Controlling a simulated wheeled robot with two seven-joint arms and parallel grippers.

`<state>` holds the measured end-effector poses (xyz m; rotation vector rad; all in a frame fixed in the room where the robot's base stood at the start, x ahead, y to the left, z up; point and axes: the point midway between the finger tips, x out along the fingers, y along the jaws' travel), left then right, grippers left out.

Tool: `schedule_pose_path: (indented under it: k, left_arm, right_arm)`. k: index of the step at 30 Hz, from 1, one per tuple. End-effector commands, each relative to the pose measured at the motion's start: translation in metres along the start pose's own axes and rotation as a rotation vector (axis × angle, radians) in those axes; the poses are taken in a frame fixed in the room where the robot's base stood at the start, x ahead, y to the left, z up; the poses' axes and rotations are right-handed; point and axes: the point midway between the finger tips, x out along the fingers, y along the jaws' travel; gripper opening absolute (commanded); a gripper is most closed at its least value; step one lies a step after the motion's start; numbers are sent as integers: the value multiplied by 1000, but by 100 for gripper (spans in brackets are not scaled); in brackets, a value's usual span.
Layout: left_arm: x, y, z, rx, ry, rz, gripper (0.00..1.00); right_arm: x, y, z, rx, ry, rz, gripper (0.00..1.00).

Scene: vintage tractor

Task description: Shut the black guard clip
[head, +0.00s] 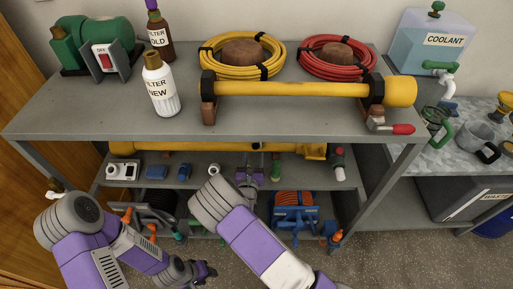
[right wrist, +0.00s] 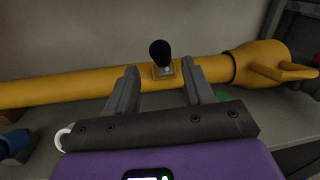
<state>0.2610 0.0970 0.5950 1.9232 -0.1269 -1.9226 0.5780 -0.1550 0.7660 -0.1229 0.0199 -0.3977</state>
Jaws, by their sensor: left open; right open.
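A black rounded tab (right wrist: 160,52) stands upright on a small metal plate (right wrist: 163,71) on a yellow tube (right wrist: 75,92); it appears to be the black guard clip, raised. The yellow tube (head: 205,149) lies along the lower shelf in the head view, where I cannot make the clip out clearly. My right gripper (head: 251,165) is at this tube. In the right wrist view its open fingers (right wrist: 163,88) point at the tube, with the clip between and beyond their tips and nothing held. My left gripper (head: 207,271) is open and empty, low in front of the shelves.
The top board (head: 100,105) overhangs the lower shelf and carries another yellow shaft (head: 290,89), bottles and hose coils. Open floor lies in front.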

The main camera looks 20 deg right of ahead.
Motion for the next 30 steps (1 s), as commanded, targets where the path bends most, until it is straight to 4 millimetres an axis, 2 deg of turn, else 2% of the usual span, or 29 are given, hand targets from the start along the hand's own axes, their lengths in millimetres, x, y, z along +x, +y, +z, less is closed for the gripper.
schedule_pose_path:
  k: [6, 10, 15, 22, 30]
  left_arm:
    - [12, -4, -1, 0, 0, 0, 43]
    - [16, -6, -1, 0, 0, 0, 43]
    - [18, -7, -1, 0, 0, 0, 43]
    - [18, -7, -1, 0, 0, 0, 43]
    - [18, -7, -1, 0, 0, 0, 43]
  right_arm:
    - [36, -1, -2, 2, 0, -4, 52]
    - [52, -2, -3, 2, 3, -6, 52]
    - [62, -2, -2, 1, 4, -5, 52]
    - [62, -2, -1, 1, 5, -5, 52]
    - [62, -2, -2, 1, 5, -5, 12]
